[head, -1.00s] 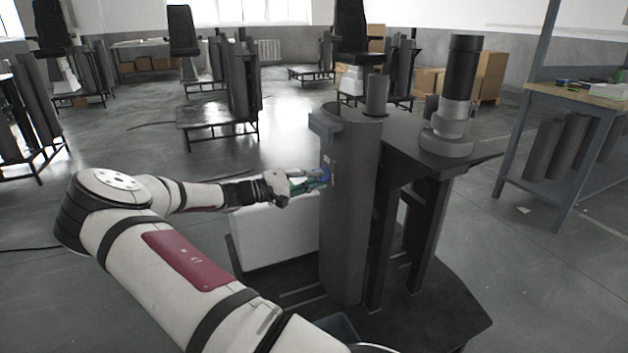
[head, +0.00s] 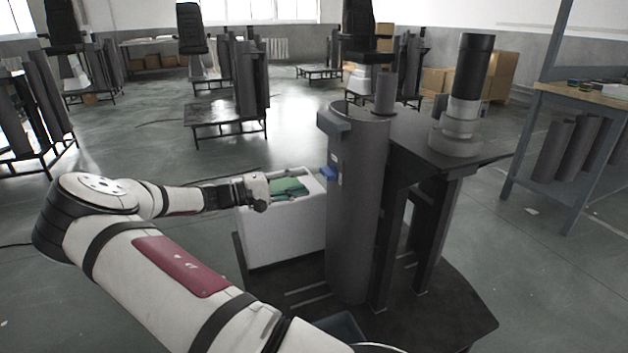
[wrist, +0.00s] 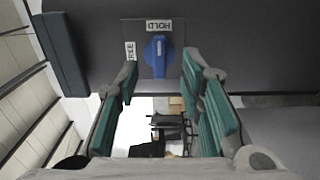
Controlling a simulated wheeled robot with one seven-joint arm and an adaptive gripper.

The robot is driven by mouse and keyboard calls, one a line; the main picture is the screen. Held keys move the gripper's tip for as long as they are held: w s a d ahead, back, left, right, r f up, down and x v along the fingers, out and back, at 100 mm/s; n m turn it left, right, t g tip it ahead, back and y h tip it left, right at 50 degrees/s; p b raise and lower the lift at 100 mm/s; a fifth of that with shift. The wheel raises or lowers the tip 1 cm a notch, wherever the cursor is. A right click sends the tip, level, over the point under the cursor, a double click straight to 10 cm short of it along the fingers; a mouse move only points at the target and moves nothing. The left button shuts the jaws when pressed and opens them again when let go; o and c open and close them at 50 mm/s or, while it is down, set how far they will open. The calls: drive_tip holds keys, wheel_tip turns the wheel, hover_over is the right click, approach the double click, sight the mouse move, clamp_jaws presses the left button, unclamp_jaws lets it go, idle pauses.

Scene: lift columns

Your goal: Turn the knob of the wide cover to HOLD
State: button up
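The wide cover is the thick grey cylinder (head: 355,220) standing on the dark base in the head view. Its blue knob (head: 328,173) sticks out on its left side. In the wrist view the blue knob (wrist: 158,57) sits on a small dark plate, its long axis lined up with the HOLD label (wrist: 158,25) above it. The FREE label (wrist: 130,51) is to its left. My gripper (head: 292,187) is left of the knob and apart from it. In the wrist view my gripper (wrist: 165,92) is open and empty, its green pads wide apart below the knob.
A white box (head: 280,236) stands below my gripper, left of the cover. A grey block (head: 333,122) juts from the cover's top; in the wrist view a dark block (wrist: 58,55) is at upper left. A black and silver cylinder (head: 464,100) stands on the shelf to the right.

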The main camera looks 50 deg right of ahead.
drive_tip(key=shift+v, duration=2.5)
